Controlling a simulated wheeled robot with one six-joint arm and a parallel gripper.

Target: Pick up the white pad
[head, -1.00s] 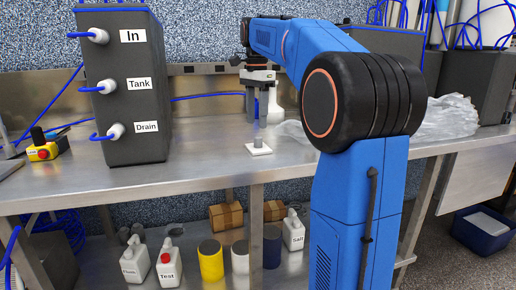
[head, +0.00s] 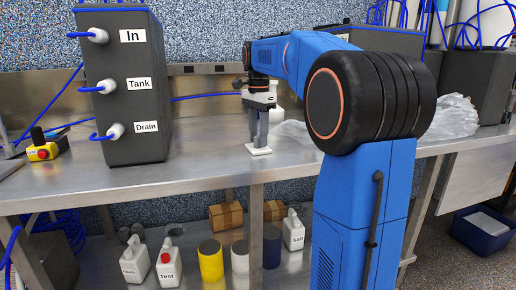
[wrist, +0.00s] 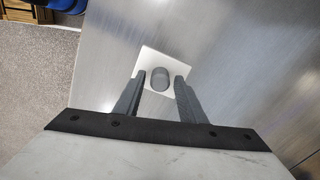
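The white pad (head: 252,151) lies flat on the metal bench. In the wrist view the pad (wrist: 150,54) is a small square with a grey round knob (wrist: 160,77) standing on it. My gripper (head: 259,142) points down right over the pad. In the wrist view my gripper (wrist: 160,84) is open, with one finger on each side of the knob and a narrow gap showing on both sides. In the head view the fingers hide the knob.
A tall dark box (head: 123,75) labelled In, Tank and Drain stands to the left. A red and yellow button box (head: 43,150) sits at far left. Crumpled clear plastic (head: 449,117) lies at right.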

